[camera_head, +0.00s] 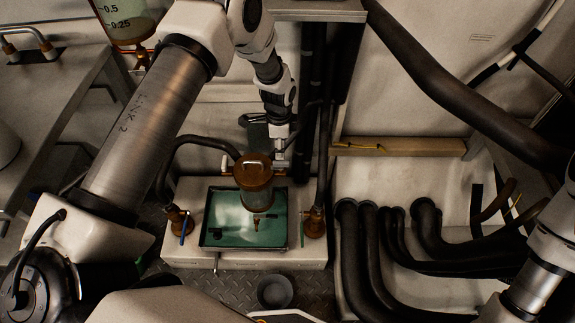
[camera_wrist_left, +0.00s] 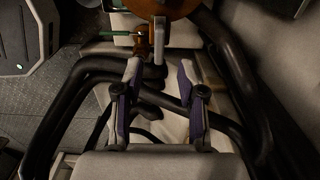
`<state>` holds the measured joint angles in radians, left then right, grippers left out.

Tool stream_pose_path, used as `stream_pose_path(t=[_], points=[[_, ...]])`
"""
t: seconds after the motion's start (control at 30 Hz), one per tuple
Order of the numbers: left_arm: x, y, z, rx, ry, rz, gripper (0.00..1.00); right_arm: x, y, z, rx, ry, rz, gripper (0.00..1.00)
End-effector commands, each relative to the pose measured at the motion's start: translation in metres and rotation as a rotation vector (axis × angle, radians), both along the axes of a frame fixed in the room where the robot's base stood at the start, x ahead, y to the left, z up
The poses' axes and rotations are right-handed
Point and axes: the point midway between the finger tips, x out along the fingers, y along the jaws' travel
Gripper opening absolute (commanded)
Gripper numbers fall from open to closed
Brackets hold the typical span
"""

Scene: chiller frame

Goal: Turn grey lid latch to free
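A round canister with an orange-brown lid (camera_head: 252,160) stands at the back of the teal tray in the head view. The lid's edge also shows at the top of the left wrist view (camera_wrist_left: 185,8). A grey upright bar (camera_wrist_left: 160,36), which looks like the lid latch, stands in front of the lid there. My left gripper (camera_wrist_left: 160,70) is open, its two fingers apart on either side of the bar's lower end. No contact is visible. My right gripper is out of view.
The teal tray (camera_head: 215,240) sits on a white base, with brass valves (camera_head: 178,220) (camera_head: 314,223) at its sides. Thick black hoses (camera_head: 375,250) fill the right. A grey cup (camera_head: 275,291) stands on the floor in front.

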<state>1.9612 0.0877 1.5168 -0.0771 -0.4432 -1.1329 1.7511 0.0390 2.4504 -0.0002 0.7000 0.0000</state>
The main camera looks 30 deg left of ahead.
Motion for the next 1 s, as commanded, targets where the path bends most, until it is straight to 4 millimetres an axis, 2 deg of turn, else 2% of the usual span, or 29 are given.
stream_pose_path(t=[0.2, 0.3, 0.6, 0.67, 0.7, 0.73, 1.0], points=[[-0.001, -0.001, -0.045, 0.001, 0.004, -0.001, 0.40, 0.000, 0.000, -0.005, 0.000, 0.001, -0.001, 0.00], [-0.001, -0.001, -0.057, 0.001, 0.002, 0.000, 0.40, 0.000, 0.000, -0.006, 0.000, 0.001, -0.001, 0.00], [-0.001, -0.001, -0.062, 0.001, 0.000, 0.000, 0.40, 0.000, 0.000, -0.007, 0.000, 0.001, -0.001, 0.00], [-0.001, -0.001, -0.062, 0.001, 0.000, 0.000, 0.18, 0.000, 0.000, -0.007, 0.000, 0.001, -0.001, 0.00], [-0.001, -0.001, -0.062, 0.001, 0.000, 0.000, 0.04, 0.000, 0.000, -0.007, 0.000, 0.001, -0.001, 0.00], [-0.001, -0.001, -0.062, 0.001, 0.000, 0.000, 0.00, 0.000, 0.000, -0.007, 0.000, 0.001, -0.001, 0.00], [-0.001, -0.001, -0.062, 0.001, 0.000, 0.004, 0.00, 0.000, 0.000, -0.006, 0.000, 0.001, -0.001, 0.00]])
